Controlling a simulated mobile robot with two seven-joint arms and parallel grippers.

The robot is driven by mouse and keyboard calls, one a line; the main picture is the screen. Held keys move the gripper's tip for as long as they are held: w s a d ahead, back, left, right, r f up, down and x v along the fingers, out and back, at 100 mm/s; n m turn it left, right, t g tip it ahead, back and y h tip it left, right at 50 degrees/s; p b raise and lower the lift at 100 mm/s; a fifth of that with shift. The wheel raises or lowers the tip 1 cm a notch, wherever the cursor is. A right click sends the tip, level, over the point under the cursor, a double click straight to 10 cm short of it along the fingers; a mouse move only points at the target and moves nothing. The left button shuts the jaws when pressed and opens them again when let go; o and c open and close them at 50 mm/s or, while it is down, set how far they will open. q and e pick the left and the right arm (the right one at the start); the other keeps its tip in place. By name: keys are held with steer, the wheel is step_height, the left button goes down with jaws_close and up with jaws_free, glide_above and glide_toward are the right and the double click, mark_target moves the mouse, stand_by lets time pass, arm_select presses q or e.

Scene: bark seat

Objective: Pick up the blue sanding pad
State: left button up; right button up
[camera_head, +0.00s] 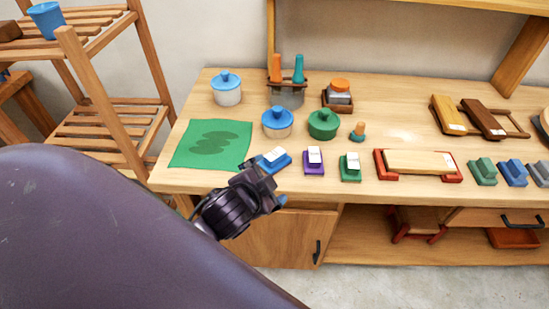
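A small blue block with a white top (273,161) lies near the front edge of the workbench, beside the green mat. A second blue block (512,173) sits at the far right, between a green block (483,171) and a grey one (540,173). I cannot tell for certain which blue block is the sanding pad. My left gripper (268,183) is at the bench's front edge, just in front of the white-topped blue block and partly overlapping it in the picture. Its fingers are small and dark, so its opening and any contact are unclear. My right gripper is out of view.
Purple (313,161) and green (350,167) white-topped blocks stand right of the nearer blue block. Behind are blue-lidded (277,122) and green-lidded (323,124) pots. The green mat (211,145) is flat on the left.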

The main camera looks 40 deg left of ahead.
arm_select(q)
steer(key=w+d+r+m+t+h, duration=0.7)
steer(key=w+d+r+m+h, duration=0.15)
steer(key=r+m, duration=0.45)
steer(key=d+r+m+g+h, duration=0.1)
steer(key=d+m+g+h, duration=0.2)
steer(key=d+m+h, duration=0.55)
steer(key=m+g+y, duration=1.5)
steer(key=m+g, duration=0.1)
steer(key=m, duration=1.2)
glide_above(275, 153)
steer(key=f, duration=1)
steer(key=shift+d+f, duration=0.2)
steer(key=shift+a, duration=0.25)
step_height(275, 153, down, 6)
steer(key=shift+r+p, duration=0.25)
steer(key=shift+p, duration=0.1)
steer(key=shift+d+f, duration=0.1)
steer(key=shift+f, duration=2.5)
